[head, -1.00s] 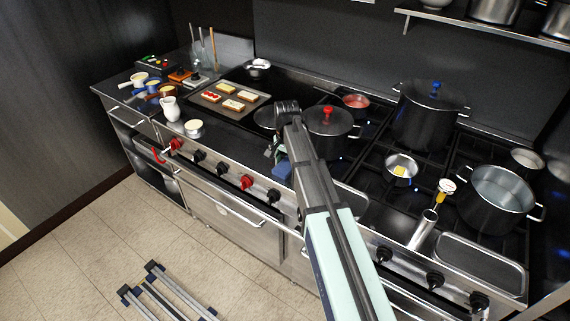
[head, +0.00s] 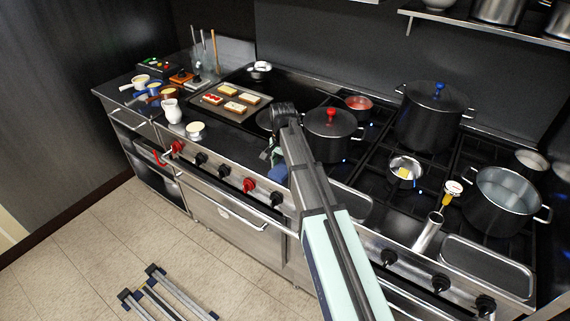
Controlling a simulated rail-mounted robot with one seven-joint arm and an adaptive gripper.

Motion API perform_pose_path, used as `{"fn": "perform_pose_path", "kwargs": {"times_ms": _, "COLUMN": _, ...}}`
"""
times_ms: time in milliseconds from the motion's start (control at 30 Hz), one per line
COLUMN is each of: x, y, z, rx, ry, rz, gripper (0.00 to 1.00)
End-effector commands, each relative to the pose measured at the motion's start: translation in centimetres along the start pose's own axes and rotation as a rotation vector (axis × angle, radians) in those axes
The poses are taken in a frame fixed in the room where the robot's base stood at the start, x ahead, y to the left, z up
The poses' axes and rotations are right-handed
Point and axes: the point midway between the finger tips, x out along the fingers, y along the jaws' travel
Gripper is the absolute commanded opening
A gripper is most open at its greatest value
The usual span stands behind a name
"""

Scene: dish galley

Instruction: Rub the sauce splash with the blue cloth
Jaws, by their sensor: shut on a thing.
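My gripper (head: 268,154) is at the front edge of the range, left of the black pot with the red knob (head: 330,133). My own arm covers much of it from above. A small patch of blue, which looks like the blue cloth (head: 280,172), shows at the gripper just above the control panel. The gripper is shut on it, though the fingertips are mostly hidden. I cannot make out the sauce splash; the surface around the gripper is partly hidden by my arm.
A tray of toasts (head: 231,103) lies on the flat top at left, with a white jug (head: 171,110) and small cup (head: 195,130) nearer. A large black pot (head: 431,115), a small pan (head: 404,171) and a steel pot (head: 503,196) stand on the burners at right.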

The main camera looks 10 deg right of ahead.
Motion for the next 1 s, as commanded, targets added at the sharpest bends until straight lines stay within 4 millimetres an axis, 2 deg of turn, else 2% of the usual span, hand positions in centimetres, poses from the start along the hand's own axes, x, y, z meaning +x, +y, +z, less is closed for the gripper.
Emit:
{"fn": "perform_pose_path", "kwargs": {"times_ms": 533, "x": -0.3, "y": -0.8, "z": -4.0, "rx": -0.008, "ry": 0.001, "rz": -0.001, "gripper": 0.29}}
{"fn": "perform_pose_path", "kwargs": {"times_ms": 667, "x": -2.9, "y": -0.7, "z": -3.8, "rx": -0.008, "ry": 0.002, "rz": -0.003, "gripper": 0.29}}
{"fn": "perform_pose_path", "kwargs": {"times_ms": 1000, "x": -5.7, "y": -0.7, "z": -3.7, "rx": -0.008, "ry": 0.001, "rz": -0.002, "gripper": 0.29}}
